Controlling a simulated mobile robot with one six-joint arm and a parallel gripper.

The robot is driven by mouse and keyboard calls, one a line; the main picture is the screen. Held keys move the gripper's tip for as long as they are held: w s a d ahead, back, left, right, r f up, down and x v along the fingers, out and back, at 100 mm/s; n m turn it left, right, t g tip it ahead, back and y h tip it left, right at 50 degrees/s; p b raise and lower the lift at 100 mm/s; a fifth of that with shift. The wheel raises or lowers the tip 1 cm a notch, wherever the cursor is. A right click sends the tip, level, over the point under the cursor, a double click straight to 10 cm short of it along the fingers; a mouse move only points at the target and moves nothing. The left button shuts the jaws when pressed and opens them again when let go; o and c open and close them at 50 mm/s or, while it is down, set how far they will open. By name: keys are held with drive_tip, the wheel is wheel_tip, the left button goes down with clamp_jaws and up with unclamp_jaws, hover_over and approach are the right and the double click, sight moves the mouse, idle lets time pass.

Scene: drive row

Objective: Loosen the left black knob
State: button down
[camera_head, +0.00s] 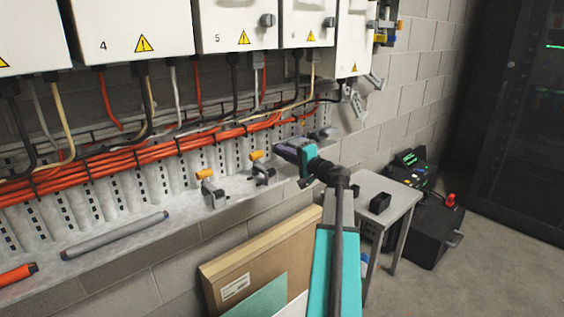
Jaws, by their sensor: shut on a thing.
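My gripper (290,148), with dark jaws on a teal wrist, is at the right part of the grey wall ledge, in front of the orange cables. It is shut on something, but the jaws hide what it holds. All of these are apart from my gripper. I cannot tell which knob the task calls the left black one.
Two clamps with orange handles, one left (209,188) and one nearer my gripper (261,169), sit on the ledge (120,222). A grey rod (115,235) lies further left. A small table (400,190) stands right, beside a black case (430,225). Boards lean below the ledge.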

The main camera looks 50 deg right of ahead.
drive_tip(key=n+b, duration=0.2)
drive_tip(key=b, duration=0.2)
drive_tip(key=n+b, duration=0.3)
drive_tip(key=b, duration=0.1)
drive_tip(key=n+b, duration=0.3)
drive_tip(key=shift+d+f+b, duration=0.15)
drive_tip(key=shift+f+b, duration=0.15)
drive_tip(key=shift+b, duration=0.1)
drive_tip(key=shift+r+n, duration=0.1)
drive_tip(key=shift+n, duration=0.2)
drive_tip(key=c, duration=1.8)
unclamp_jaws()
drive_tip(key=shift+w, duration=0.1)
drive_tip(key=s, duration=0.4)
drive_tip(key=s+p, duration=0.1)
drive_tip(key=s, duration=0.4)
drive_tip(key=s+a+p, duration=0.1)
drive_tip(key=s, duration=0.4)
